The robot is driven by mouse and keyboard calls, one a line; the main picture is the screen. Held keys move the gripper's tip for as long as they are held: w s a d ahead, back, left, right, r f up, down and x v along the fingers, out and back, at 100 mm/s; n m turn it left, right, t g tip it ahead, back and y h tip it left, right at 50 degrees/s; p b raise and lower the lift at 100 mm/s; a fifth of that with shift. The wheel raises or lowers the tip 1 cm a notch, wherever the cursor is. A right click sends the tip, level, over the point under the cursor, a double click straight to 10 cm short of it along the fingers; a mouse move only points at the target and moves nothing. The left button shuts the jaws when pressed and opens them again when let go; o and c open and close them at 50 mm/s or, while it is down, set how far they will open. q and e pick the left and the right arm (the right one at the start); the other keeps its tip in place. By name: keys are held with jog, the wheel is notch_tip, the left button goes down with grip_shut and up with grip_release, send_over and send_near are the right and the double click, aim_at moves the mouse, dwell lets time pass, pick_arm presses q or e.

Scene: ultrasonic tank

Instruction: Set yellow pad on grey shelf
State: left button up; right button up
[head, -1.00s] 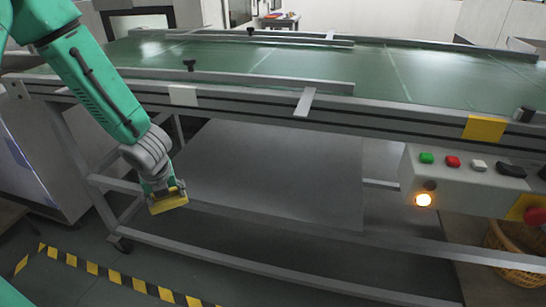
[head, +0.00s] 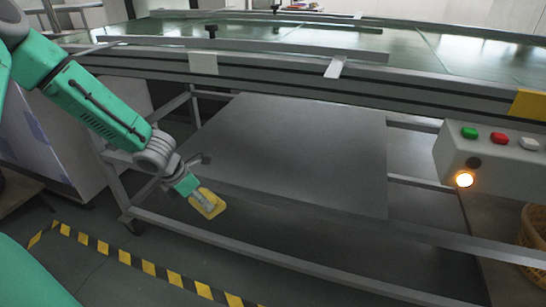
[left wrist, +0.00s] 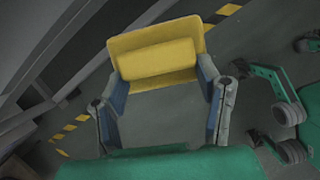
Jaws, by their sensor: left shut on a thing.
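The yellow pad (head: 210,205) is held by my left gripper (head: 199,196), low in front of the conveyor frame. The left wrist view shows the pad (left wrist: 155,47) with a raised block between the two fingers of the gripper (left wrist: 160,73). The grey shelf (head: 290,150) is a flat, bare panel under the conveyor. In the head view the pad is left of and in front of the shelf's near edge, with floor behind it in the picture. I see no contact between pad and shelf. My right gripper is not in view.
The conveyor (head: 290,72) runs above the shelf and limits the room over it. A lower frame rail (head: 270,260) crosses in front. A control box (head: 492,160) with buttons and a lit lamp hangs at the right. Black-and-yellow tape (head: 125,257) marks the floor.

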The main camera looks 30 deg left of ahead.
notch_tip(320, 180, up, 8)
jog(key=p, duration=0.8)
pick_arm(q)
jog(key=w+d+b, duration=0.1)
jog(key=w+b, duration=0.1)
jog(key=w, duration=0.5)
jog(key=w+d+b, duration=0.1)
jog(key=w+b, duration=0.2)
jog(key=w, duration=0.4)
jog(key=w+d+f+b, duration=0.1)
jog(key=w+b, duration=0.2)
jog(key=w, duration=0.4)
jog(key=shift+w+d, duration=0.2)
jog(key=shift+d, duration=0.15)
jog(key=shift+w+d+r+b, duration=0.35)
jog(key=shift+w+r+b, duration=0.05)
jog(key=shift+w, duration=0.05)
jog(key=shift+w+d+b, duration=0.15)
jog(key=shift+w+b, duration=0.1)
jog(key=shift+b, duration=0.05)
jog(key=w+b, duration=0.3)
jog(key=shift+w+d+f, duration=0.1)
jog(key=shift+d+f, duration=0.05)
jog(key=shift+f, duration=0.15)
jog(key=shift+f+b, duration=0.5)
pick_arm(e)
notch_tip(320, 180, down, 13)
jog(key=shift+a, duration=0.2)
